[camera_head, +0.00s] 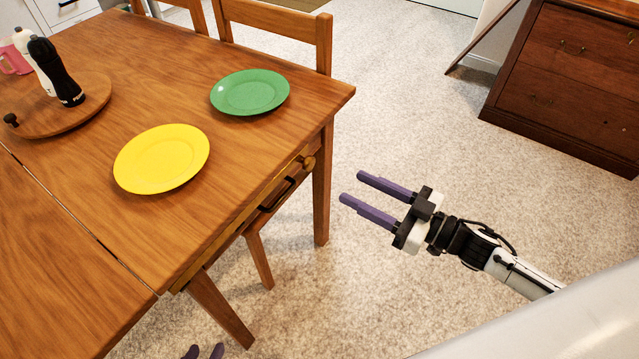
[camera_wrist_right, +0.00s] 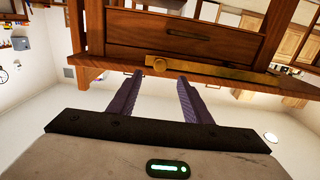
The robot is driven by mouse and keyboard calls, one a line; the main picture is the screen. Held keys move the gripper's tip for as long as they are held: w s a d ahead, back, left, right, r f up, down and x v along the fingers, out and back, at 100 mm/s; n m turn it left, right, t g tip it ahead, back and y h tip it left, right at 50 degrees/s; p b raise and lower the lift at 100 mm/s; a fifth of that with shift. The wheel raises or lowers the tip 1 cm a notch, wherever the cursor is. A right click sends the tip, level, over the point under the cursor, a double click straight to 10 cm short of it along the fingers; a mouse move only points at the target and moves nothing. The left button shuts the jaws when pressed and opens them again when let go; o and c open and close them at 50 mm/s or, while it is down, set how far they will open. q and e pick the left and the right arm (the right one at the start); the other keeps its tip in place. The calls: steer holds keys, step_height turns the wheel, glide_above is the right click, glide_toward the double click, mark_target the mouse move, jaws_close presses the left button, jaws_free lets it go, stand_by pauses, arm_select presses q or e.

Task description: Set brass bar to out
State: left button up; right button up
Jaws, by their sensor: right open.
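The brass bar (camera_wrist_right: 222,71) runs along the side of the wooden table, beside a drawer front (camera_wrist_right: 130,27) with a dark handle. A round brass knob (camera_wrist_right: 159,64) sits at one end of the bar. In the head view the knob (camera_head: 309,163) is near the table's right corner, and the bar is partly hidden under the table edge. My right gripper (camera_head: 350,187) is open and empty, apart from the table and to the right of it. Its fingers (camera_wrist_right: 160,78) point toward the knob end in the wrist view. Only the fingertips of my left gripper (camera_head: 204,352) show at the bottom edge, spread apart and empty.
The table (camera_head: 75,225) carries a yellow plate (camera_head: 162,159), a green plate (camera_head: 250,92) and a round board (camera_head: 90,112) with shakers. Chairs stand at its far side. A dark dresser (camera_head: 570,75) is at the upper right. The carpet between is clear.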

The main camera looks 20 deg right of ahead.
mark_target(311, 166)
steer(key=x, duration=1)
steer(key=shift+w+a+r+b, duration=0.1)
steer(key=shift+a+r+b, duration=0.05)
steer(key=shift+b, duration=0.2)
jaws_close()
steer(key=shift+a, duration=0.1)
